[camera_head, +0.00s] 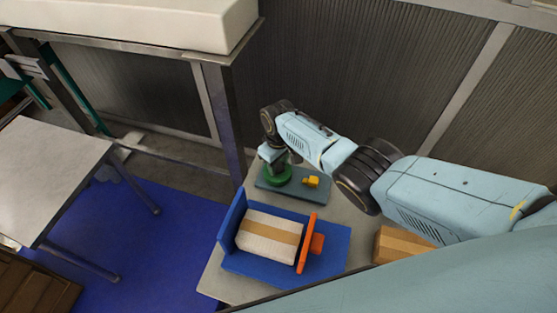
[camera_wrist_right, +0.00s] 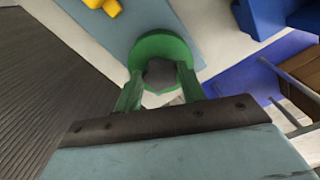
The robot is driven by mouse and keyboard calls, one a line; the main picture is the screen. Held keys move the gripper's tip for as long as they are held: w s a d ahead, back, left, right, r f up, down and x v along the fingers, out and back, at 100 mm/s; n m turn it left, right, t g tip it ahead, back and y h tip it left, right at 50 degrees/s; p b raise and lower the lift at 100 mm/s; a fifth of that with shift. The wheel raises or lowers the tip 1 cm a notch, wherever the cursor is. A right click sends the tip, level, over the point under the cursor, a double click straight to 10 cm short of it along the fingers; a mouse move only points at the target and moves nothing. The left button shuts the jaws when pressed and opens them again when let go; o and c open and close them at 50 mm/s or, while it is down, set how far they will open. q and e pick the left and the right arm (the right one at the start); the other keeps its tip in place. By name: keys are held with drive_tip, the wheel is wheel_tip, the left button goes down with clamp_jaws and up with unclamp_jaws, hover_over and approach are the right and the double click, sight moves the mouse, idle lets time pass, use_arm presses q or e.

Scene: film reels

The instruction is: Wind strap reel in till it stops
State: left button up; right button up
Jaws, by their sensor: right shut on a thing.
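A green round reel (camera_head: 280,181) lies on a grey-blue board at the back of the workbench. In the wrist view the green reel (camera_wrist_right: 160,45) has a dark grey hub (camera_wrist_right: 160,74) at its middle. My right gripper (camera_head: 277,168) comes down over the reel from above. In the wrist view my right gripper (camera_wrist_right: 160,82) is shut on the hub, one finger on each side. I cannot see a strap on this reel, and its underside is hidden. My left gripper is not in view.
A yellow block (camera_head: 312,182) sits on the grey-blue board (camera_head: 308,197) beside the reel. In front, a blue stand (camera_head: 334,254) holds a cream block with a tan band (camera_head: 268,236) beside an orange plate (camera_head: 306,243). A cardboard box (camera_head: 398,246) is at right. A metal post (camera_head: 222,120) stands behind.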

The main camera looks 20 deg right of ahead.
drive_tip(key=m, duration=0.3)
drive_tip(key=shift+a+r+m+p, duration=0.1)
drive_tip(key=shift+m+p, duration=0.2)
drive_tip(key=shift+m, duration=0.1)
drive_tip(key=m, duration=0.3)
drive_tip(key=shift+m, duration=0.3)
drive_tip(key=m, duration=0.4)
drive_tip(key=shift+a+p, duration=0.1)
drive_tip(key=shift+p, duration=0.2)
drive_tip(key=shift+w+m, duration=0.1)
drive_tip(key=shift+m, duration=1.6)
drive_tip(key=o, duration=1)
